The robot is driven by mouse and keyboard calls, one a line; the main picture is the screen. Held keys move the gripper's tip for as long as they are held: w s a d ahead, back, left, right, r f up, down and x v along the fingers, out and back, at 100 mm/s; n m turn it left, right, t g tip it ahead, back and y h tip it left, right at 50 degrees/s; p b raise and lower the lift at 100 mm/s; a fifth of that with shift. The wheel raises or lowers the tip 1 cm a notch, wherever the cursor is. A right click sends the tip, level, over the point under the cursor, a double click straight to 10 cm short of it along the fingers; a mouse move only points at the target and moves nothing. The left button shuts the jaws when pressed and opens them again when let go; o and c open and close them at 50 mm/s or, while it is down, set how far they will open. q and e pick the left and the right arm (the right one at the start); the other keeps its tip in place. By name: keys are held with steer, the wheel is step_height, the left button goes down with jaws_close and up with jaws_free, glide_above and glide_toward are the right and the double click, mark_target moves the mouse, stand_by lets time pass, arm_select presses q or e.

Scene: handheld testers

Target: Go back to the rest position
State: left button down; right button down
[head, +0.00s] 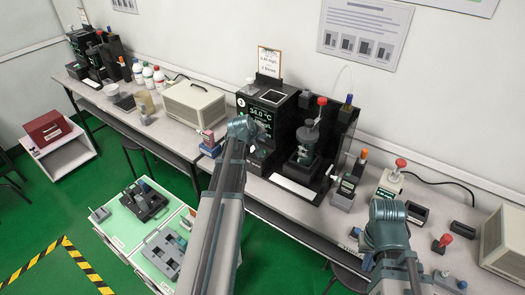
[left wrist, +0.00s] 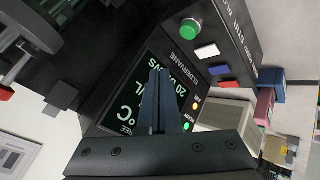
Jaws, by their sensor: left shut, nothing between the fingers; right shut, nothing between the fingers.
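My left arm reaches up the middle of the head view. Its gripper (head: 257,152) is small there, in front of the black tester with the lit display (head: 266,118). In the left wrist view the left gripper's fingers (left wrist: 155,78) are together with nothing between them. They cover part of the tester's screen (left wrist: 135,105); I cannot tell how far apart they are. My right arm stands over the right part of the bench. Its gripper (head: 368,260) is mostly hidden by the wrist links; it is shut and holds nothing.
The long grey bench (head: 290,215) runs along the wall. A second black station (head: 307,140), a red-topped device (head: 392,178) and a beige box (head: 194,105) stand on it. A low table (head: 118,235) with grey fixtures is at the lower left.

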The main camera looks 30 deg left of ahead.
stand_by(0.5)
arm_select(q)
steer(key=s+d+f+m+g+h, duration=0.1)
steer(key=s+d+f+m+g, duration=0.2)
steer(key=d, duration=0.8)
steer(key=s+d+f+m+g+h, duration=0.15)
steer(key=s+d+m, duration=0.3)
steer(key=d, duration=0.75)
steer(key=s+d+f+m+g+y, duration=0.1)
steer(key=s+d+m+g, duration=0.1)
steer(key=s+d, duration=0.5)
steer(key=s+d+f+m+g+y, duration=0.1)
steer(key=s+d+m+g, duration=0.2)
steer(key=s+d, duration=0.3)
steer(key=s+m, duration=0.1)
steer(key=s, duration=0.4)
steer(key=shift+s+d+m+y, duration=0.35)
steer(key=shift+s, duration=0.05)
